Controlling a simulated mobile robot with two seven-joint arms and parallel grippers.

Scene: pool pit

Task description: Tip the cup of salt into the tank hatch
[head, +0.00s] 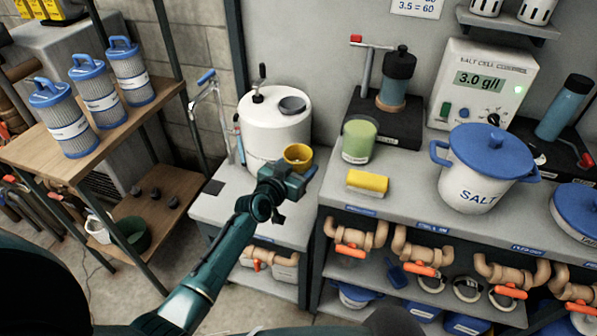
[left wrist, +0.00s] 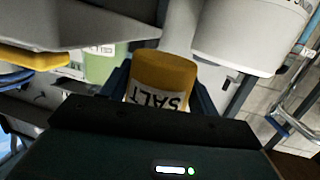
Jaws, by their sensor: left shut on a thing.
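A yellow cup (head: 298,157) is held in my left gripper (head: 293,176), its open top facing up in the head view. It looks roughly upright. In the left wrist view the yellow cup (left wrist: 163,72) sits between the fingers, with a SALT label on its side. The salt inside is hard to make out. The white tank (head: 262,135) stands just behind the cup. A grey round hatch (head: 292,104) is on the tank's top, above and behind the cup. I cannot tell whether the cup touches the tank. My right gripper is not in view.
A SALT bucket (head: 477,180) with a blue lid is further right. A black knob or valve (head: 258,92) rises from the tank top. Filter cartridges (head: 96,100) stand at left.

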